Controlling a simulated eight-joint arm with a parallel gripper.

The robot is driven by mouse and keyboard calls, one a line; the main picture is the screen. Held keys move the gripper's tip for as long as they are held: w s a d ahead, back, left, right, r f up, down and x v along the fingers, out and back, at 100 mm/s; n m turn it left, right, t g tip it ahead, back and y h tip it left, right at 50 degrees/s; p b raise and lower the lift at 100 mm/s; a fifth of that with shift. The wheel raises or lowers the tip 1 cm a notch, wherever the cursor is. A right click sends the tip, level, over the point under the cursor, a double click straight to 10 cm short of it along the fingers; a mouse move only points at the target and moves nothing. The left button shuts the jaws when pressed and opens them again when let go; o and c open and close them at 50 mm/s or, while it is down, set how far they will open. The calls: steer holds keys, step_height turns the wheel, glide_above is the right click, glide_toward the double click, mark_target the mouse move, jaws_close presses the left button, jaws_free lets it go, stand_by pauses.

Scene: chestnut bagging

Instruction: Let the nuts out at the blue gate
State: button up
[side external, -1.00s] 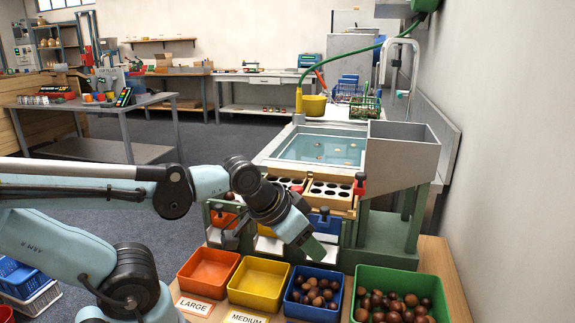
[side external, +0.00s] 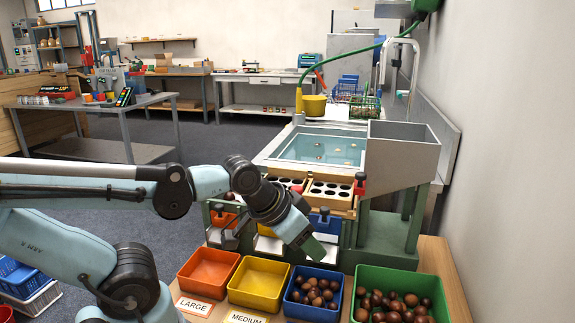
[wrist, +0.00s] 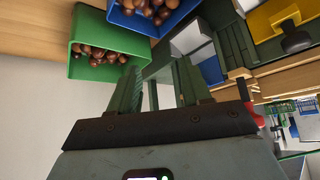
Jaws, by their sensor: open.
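The blue gate (side external: 326,224), with a dark knob on top, is on the front of the green sorting stand, right of the orange and yellow gates. My gripper (side external: 318,246) is just in front of and below it, tilted down, with no clear contact visible. In the wrist view my gripper's fingers (wrist: 158,82) are apart with nothing between them. A blue panel that looks like the gate (wrist: 212,70) shows just right of them. The blue bin (side external: 290,308) below holds several brown nuts and also shows in the wrist view (wrist: 118,20). Whether nuts wait behind the gate is hidden.
The green bin (side external: 441,284) at right holds many nuts. The orange bin (side external: 208,270) and yellow bin (side external: 258,284) look empty. Hole trays (side external: 330,188) and a grey hopper (side external: 403,154) sit above. A water basin (side external: 318,148) lies behind.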

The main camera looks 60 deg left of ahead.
steer(key=shift+w+r, duration=0.1)
steer(key=shift+c, duration=1.1)
steer(key=w+a+r+m+g, duration=0.1)
steer(key=r, duration=0.2)
steer(key=w+a+r+m+g, duration=0.1)
steer(key=w+r, duration=0.1)
steer(key=r, duration=0.2)
steer(key=w+a+r+m+g, duration=0.1)
steer(key=r+m, duration=0.1)
steer(key=r, duration=0.1)
steer(key=shift+w+r, duration=0.3)
steer(key=shift+w, duration=0.1)
jaws_close()
step_height(320, 180, up, 8)
steer(key=m+g, duration=0.4)
glide_above(324, 208)
steer(key=a, duration=0.1)
steer(key=m+h, duration=0.1)
steer(key=f, duration=1.3)
steer(key=shift+d+f, duration=0.35)
steer(key=shift+d, duration=0.05)
